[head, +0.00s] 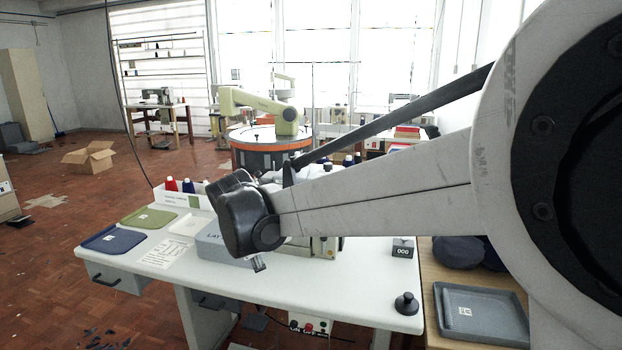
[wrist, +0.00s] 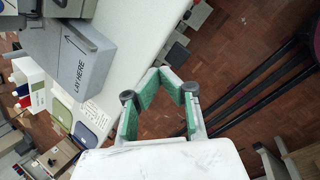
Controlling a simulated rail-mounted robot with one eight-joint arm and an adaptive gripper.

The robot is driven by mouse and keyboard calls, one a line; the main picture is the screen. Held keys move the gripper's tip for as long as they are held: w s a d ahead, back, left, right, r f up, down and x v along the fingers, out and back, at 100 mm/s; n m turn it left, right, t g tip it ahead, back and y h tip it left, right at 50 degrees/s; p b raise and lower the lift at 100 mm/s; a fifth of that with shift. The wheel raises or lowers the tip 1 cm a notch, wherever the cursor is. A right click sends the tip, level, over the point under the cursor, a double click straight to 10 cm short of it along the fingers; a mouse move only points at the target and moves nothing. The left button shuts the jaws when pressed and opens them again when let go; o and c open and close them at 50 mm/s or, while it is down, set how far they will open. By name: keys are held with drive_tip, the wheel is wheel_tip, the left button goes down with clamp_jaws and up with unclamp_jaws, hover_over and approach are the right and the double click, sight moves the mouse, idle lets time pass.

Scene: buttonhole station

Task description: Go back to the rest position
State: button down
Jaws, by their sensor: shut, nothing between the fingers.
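My gripper (wrist: 167,77) shows in the wrist view with green-lined fingers whose tips meet; nothing is held between them. It is over the area at the edge of the white table (wrist: 150,30), with the brick-red floor behind. In the head view my arm reaches across from the right over the table (head: 340,290), and its dark wrist hides part of the grey block. That grey block, marked LAY HERE (wrist: 78,60), stands on the table and also shows in the head view (head: 210,240). The fingers are mostly hidden in the head view.
A green tray (head: 148,218), a blue tray (head: 113,239) and a paper sheet (head: 160,252) lie on the table's left. A black knob (head: 406,303) stands at the front right. A grey tray (head: 480,314) sits on the wooden table at right. An open cardboard box (head: 90,157) is on the floor.

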drive_tip(key=s+d+r+m+p, duration=0.1)
drive_tip(key=s+d+r+m, duration=0.25)
drive_tip(key=d, duration=0.35)
drive_tip(key=s+d+r+m+p, duration=0.1)
drive_tip(key=s+d+r+m, duration=0.1)
drive_tip(key=s+d+m, duration=0.35)
drive_tip(key=s+d+r+m, duration=0.2)
drive_tip(key=s+d+r, duration=0.1)
drive_tip(key=d, duration=0.5)
drive_tip(key=s+d+f+m+t+p, duration=0.2)
drive_tip(key=s+d+m, duration=1)
drive_tip(key=s, duration=0.2)
drive_tip(key=shift+s+f+y+p, duration=0.25)
drive_tip(key=shift+s+y+p, duration=0.05)
drive_tip(key=shift+s+p, duration=0.1)
